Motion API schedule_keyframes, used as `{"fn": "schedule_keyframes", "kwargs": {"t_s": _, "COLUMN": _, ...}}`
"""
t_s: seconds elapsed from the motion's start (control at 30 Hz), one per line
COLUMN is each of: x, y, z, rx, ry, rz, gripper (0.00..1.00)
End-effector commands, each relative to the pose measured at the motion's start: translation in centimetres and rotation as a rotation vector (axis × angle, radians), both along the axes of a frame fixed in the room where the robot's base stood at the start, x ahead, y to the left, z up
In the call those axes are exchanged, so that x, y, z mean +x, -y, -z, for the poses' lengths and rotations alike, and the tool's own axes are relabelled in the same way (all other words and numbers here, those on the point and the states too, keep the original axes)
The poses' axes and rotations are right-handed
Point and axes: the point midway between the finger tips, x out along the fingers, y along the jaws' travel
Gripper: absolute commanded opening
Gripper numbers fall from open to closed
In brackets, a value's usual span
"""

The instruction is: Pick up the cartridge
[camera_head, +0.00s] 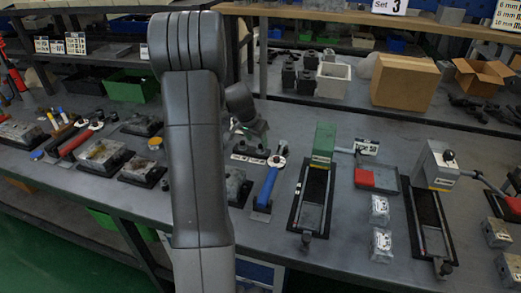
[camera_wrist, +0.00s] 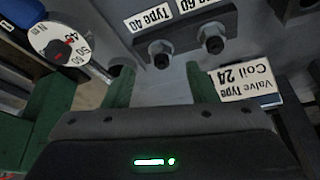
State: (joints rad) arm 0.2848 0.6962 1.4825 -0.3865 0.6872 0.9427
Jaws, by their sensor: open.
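Two short dark cylindrical pieces, which may be cartridges, stand in a grey holder (camera_wrist: 185,52) labelled "Type 40" and "60" in the wrist view: the left piece (camera_wrist: 160,54) and the right piece (camera_wrist: 212,40). I cannot tell which is the cartridge named. My gripper (camera_wrist: 161,72) is open, its two green fingers apart with nothing between them. The left piece lies in line with the gap, just beyond the fingertips; the right piece is beyond the right finger. In the head view, the holder (camera_head: 247,160) is on the bench below my gripper, which is largely hidden by my arm.
A round dial (camera_wrist: 58,45) is left of the fingers, and a "Valve Type Coil 24" label (camera_wrist: 247,82) is at the right. A blue-handled tool (camera_head: 267,188) lies right of the holder. A green-ended black fixture (camera_head: 312,195) stands further right. Metal blocks crowd the left bench.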

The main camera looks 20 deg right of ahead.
Motion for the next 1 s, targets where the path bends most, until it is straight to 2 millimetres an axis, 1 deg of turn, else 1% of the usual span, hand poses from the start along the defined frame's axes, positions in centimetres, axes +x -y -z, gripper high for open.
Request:
{"fn": "schedule_keyframes", "kwargs": {"t_s": 0.13, "x": 0.4, "y": 0.6, "z": 0.9, "rx": 0.001, "ry": -0.003, "rz": 0.001, "gripper": 0.52}}
{"fn": "schedule_keyframes", "kwargs": {"t_s": 0.3, "x": 1.3, "y": 1.6, "z": 2.7, "rx": 0.0, "ry": -0.003, "rz": 0.0, "gripper": 0.52}}
{"fn": "schedule_keyframes", "kwargs": {"t_s": 0.43, "x": 1.6, "y": 2.1, "z": 4.1, "rx": 0.0, "ry": -0.002, "rz": 0.0, "gripper": 0.52}}
{"fn": "schedule_keyframes", "kwargs": {"t_s": 0.53, "x": 1.7, "y": 2.2, "z": 4.5, "rx": 0.0, "ry": -0.002, "rz": -0.001, "gripper": 0.52}}
{"fn": "schedule_keyframes", "kwargs": {"t_s": 0.73, "x": 1.7, "y": 2.2, "z": 4.5, "rx": 0.0, "ry": 0.0, "rz": -0.001, "gripper": 0.52}}
{"fn": "schedule_keyframes", "kwargs": {"t_s": 0.77, "x": 1.7, "y": 2.2, "z": 4.5, "rx": 0.0, "ry": 0.0, "rz": -0.001, "gripper": 0.48}}
{"fn": "schedule_keyframes", "kwargs": {"t_s": 0.9, "x": 1.7, "y": 2.2, "z": 4.5, "rx": 0.0, "ry": 0.0, "rz": -0.001, "gripper": 0.21}}
{"fn": "schedule_keyframes", "kwargs": {"t_s": 1.0, "x": 1.7, "y": 2.2, "z": 4.5, "rx": 0.0, "ry": 0.0, "rz": -0.001, "gripper": 0.04}}
